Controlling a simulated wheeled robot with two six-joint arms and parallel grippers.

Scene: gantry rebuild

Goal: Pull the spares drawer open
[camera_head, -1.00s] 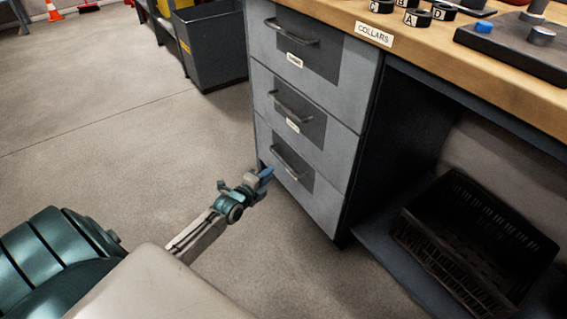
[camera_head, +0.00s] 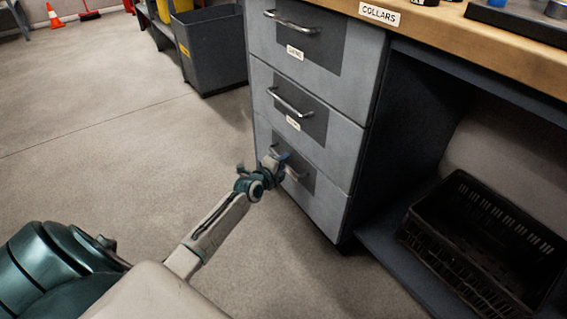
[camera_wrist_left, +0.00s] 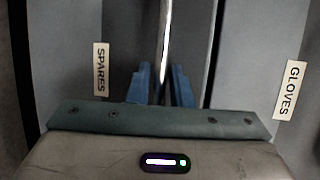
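The spares drawer (camera_head: 318,202) is the bottom one of three grey drawers, its front flush with the cabinet. Its bar handle (camera_head: 300,176) is partly hidden by my left gripper (camera_head: 284,159) in the head view. In the left wrist view the SPARES label (camera_wrist_left: 101,69) is left of the handle (camera_wrist_left: 166,40). My left gripper's blue fingers (camera_wrist_left: 162,80) stand apart on either side of the bar, with a gap visible to each. My right gripper is not in view.
The middle drawer's handle (camera_head: 290,103) is just above; its GLOVES label (camera_wrist_left: 290,90) shows in the wrist view. A black crate (camera_head: 470,245) sits on the shelf at right. A grey bin (camera_head: 212,60) stands behind left. The floor before the drawers is clear.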

